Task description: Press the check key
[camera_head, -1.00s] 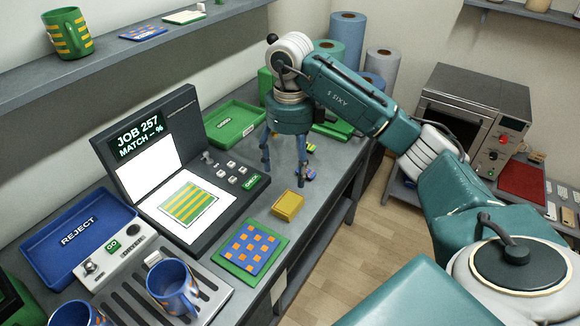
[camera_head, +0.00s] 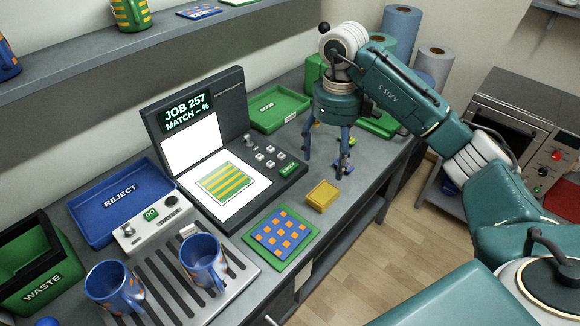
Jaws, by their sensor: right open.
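The check key (camera_head: 289,169) is a green key lettered CHECK at the lower right of the keypad on the dark inspection device. The device's screen (camera_head: 188,111) reads JOB 257, MATCH – %. A sheet with green and yellow stripes (camera_head: 225,181) lies on its lit white bed. My right gripper (camera_head: 342,172) points down over the bench, to the right of the check key and apart from it. Its fingers are spread, with nothing seen between them. My left gripper is out of view.
A yellow block (camera_head: 322,195) and a blue-orange checked card on green (camera_head: 281,234) lie in front of the device. A blue REJECT tray (camera_head: 92,222), a green GOOD tray (camera_head: 279,112), a green WASTE bin (camera_head: 40,268) and two blue mugs (camera_head: 203,262) stand around it.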

